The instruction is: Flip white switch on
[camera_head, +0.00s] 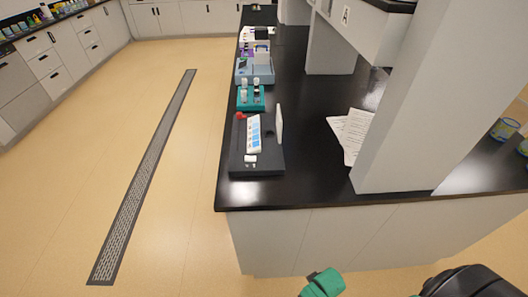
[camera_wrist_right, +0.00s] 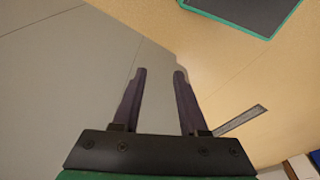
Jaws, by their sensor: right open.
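A dark flat-based device (camera_head: 257,164) sits near the front left corner of the black counter. It carries a slanted white and blue panel (camera_head: 254,133), a red knob (camera_head: 240,116), an upright white plate (camera_head: 279,124) and small white pieces (camera_head: 250,161) at its front. I cannot tell which of these is the white switch. My right gripper (camera_wrist_right: 160,72) shows in the right wrist view, its two dark fingers apart with nothing between them. It is away from the device, which is not in that view. My left gripper is not in view.
The black counter (camera_head: 310,186) has a clear front edge. A teal rack (camera_head: 251,106) and other equipment stand behind the device. Papers (camera_head: 351,134) lie to the right, beside a thick white pillar (camera_head: 410,110). Open floor (camera_head: 180,190) with a drain grate (camera_head: 145,175) lies left.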

